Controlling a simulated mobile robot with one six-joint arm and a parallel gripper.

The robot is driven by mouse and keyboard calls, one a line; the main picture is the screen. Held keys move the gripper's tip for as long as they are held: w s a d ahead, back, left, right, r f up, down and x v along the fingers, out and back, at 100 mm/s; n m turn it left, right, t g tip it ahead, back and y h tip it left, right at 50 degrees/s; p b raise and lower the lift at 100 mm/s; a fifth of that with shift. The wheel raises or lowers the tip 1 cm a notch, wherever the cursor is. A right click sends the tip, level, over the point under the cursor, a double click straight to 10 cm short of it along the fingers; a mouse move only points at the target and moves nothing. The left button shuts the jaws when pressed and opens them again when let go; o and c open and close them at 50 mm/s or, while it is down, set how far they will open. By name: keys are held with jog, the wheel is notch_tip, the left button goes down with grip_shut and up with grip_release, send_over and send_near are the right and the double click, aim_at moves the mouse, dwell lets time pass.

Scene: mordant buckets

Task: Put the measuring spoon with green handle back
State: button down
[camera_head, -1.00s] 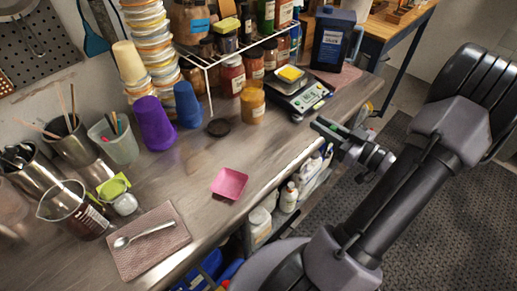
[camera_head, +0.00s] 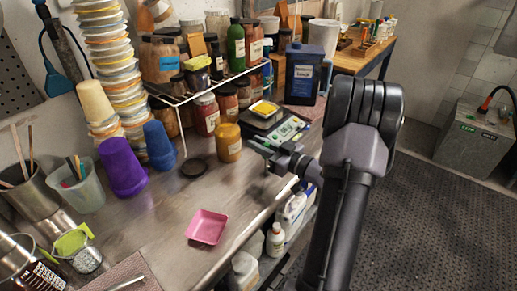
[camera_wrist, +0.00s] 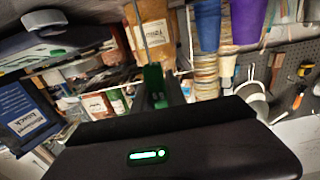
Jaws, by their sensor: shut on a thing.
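The spoon's bowl cannot be made out, and in the head view the spoon is too small to tell.
The scale (camera_head: 275,125) bears a yellow dish (camera_head: 264,107). An ochre jar (camera_head: 229,143), a dark lid (camera_head: 193,167), a pink tray (camera_head: 207,227) and a cup of coloured handles (camera_head: 82,192) stand on the counter (camera_head: 165,215). A wire rack (camera_head: 170,98) is behind. Bare counter surrounds the tray.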

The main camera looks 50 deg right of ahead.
jog(key=c, duration=1.4)
grip_release()
jog(key=shift+o, duration=0.2)
jog(key=s+d+p, duration=0.1)
jog(key=s+p, duration=0.2)
jog(key=s, duration=0.9)
jog(key=shift+p, duration=0.35)
jog(key=shift+r, duration=0.1)
